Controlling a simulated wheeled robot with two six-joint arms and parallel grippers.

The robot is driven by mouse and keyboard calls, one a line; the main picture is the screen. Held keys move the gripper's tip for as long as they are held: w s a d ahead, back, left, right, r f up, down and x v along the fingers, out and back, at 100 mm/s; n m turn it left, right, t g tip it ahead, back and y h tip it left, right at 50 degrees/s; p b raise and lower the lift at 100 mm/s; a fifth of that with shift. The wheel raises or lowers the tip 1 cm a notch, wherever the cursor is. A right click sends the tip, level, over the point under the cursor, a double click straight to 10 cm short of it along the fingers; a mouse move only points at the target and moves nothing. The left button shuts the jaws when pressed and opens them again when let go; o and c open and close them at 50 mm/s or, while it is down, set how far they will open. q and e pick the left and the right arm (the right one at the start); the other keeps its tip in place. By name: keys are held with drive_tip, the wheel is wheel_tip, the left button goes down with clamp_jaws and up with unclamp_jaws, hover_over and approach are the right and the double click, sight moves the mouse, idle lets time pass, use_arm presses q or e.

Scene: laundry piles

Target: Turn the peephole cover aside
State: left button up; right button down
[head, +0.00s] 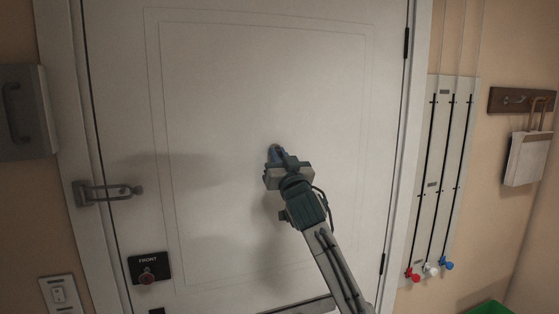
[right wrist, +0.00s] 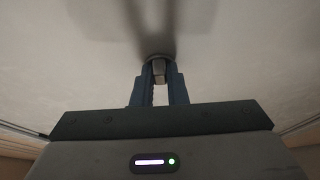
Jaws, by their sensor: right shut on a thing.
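The peephole cover (right wrist: 160,72) is a small grey metal piece on the white door (head: 215,90). In the right wrist view it sits between the two blue fingers of my right gripper (right wrist: 158,85), which are shut on it. A round dark rim shows just above it against the door. In the head view my right gripper (head: 277,156) reaches up to the middle of the door and hides most of the cover. I cannot tell how far the cover is turned. My left gripper is not in view.
A latch (head: 108,193) sticks out at the door's left edge, above a black plate marked FRONT (head: 149,268) with a red knob. A panel with cords (head: 440,150) and a hook rack (head: 520,100) are on the right wall. The door around the gripper is clear.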

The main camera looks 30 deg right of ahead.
drive_tip(key=m+g+h+b, duration=0.1)
drive_tip(key=m+b, duration=0.3)
drive_tip(key=a+m+g+h+b, duration=0.1)
drive_tip(key=m+h+b, duration=0.1)
drive_tip(key=m, duration=0.3)
drive_tip(key=a+r+m+g+h+b, duration=0.1)
drive_tip(key=m+g+h+b, duration=0.1)
drive_tip(key=m+b, duration=0.2)
drive_tip(key=shift+w+a+m+b, duration=0.25)
drive_tip(key=shift+m+b, duration=0.15)
drive_tip(key=shift+b, duration=0.4)
drive_tip(key=shift+a+r+m+g+b, duration=0.1)
drive_tip(key=shift+r+m+g+b, duration=0.25)
drive_tip(key=shift+m, duration=0.5)
drive_tip(key=shift+a+r+m+g+b, duration=0.15)
drive_tip(key=shift+m+g+b, duration=0.25)
drive_tip(key=shift+m, duration=0.45)
drive_tip(key=shift+d+r, duration=0.1)
drive_tip(key=c, duration=1.4)
unclamp_jaws()
drive_tip(key=shift+c, duration=0.2)
